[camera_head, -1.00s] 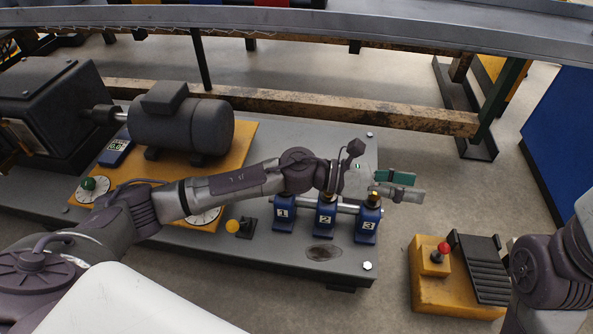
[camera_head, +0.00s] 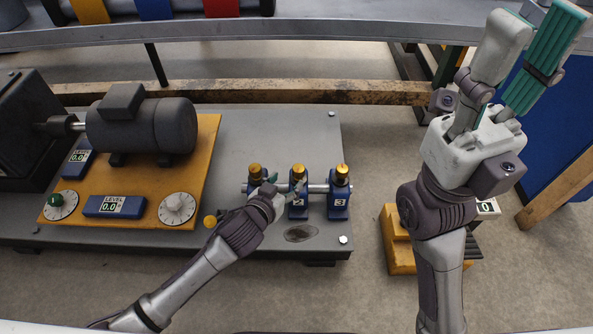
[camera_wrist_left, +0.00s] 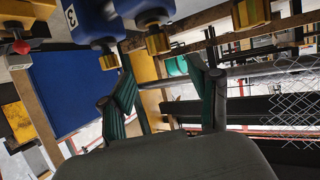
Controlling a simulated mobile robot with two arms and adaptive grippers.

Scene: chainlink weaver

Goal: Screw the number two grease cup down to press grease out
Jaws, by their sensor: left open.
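Three blue blocks with brass grease cups stand in a row on a rail in the head view. The number two grease cup (camera_head: 298,171) is the middle one, on the block marked 2 (camera_head: 298,207). My left gripper (camera_head: 286,183) is low at the left side of block 2, in front of the gap towards the first cup (camera_head: 255,172). It is open, its fingers apart and empty in the left wrist view (camera_wrist_left: 166,90). The first block is mostly hidden behind my left wrist. My right gripper (camera_head: 541,20) is raised at the upper right, open and empty.
The number three cup (camera_head: 342,171) stands close on the right of cup two. A motor (camera_head: 140,122) and dials sit on the yellow plate (camera_head: 206,130) to the left. A yellow pedestal (camera_head: 397,250) stands on the floor at the right. A conveyor edge runs behind.

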